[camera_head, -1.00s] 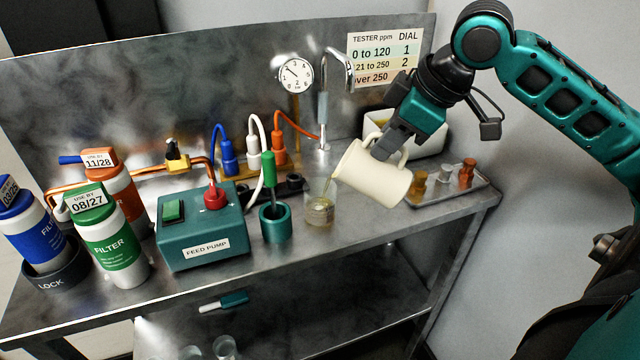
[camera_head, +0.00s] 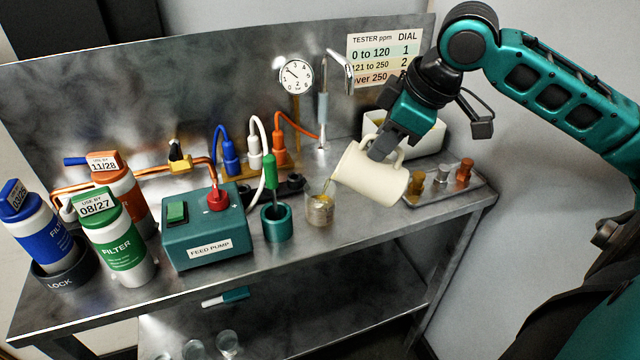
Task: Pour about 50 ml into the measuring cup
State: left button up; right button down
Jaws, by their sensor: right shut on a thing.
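A cream jug (camera_head: 368,177) is tilted to the left, its spout over a small clear measuring cup (camera_head: 320,210) on the steel bench. A thin yellowish stream runs from the spout into the cup. The cup holds some yellowish-brown liquid; I cannot read its level. My right gripper (camera_head: 385,150) is shut on the jug's handle, coming from above and right. My left gripper is not in view.
A teal feed pump (camera_head: 207,232) and a teal holder with a green-handled tool (camera_head: 276,222) stand left of the cup. A tray with small metal fittings (camera_head: 442,185) and a white bin (camera_head: 425,138) are at the right. Filters (camera_head: 120,245) stand at far left.

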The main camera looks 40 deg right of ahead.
aim_at(403, 171)
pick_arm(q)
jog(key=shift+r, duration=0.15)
pick_arm(e)
jog(key=shift+r, duration=0.1)
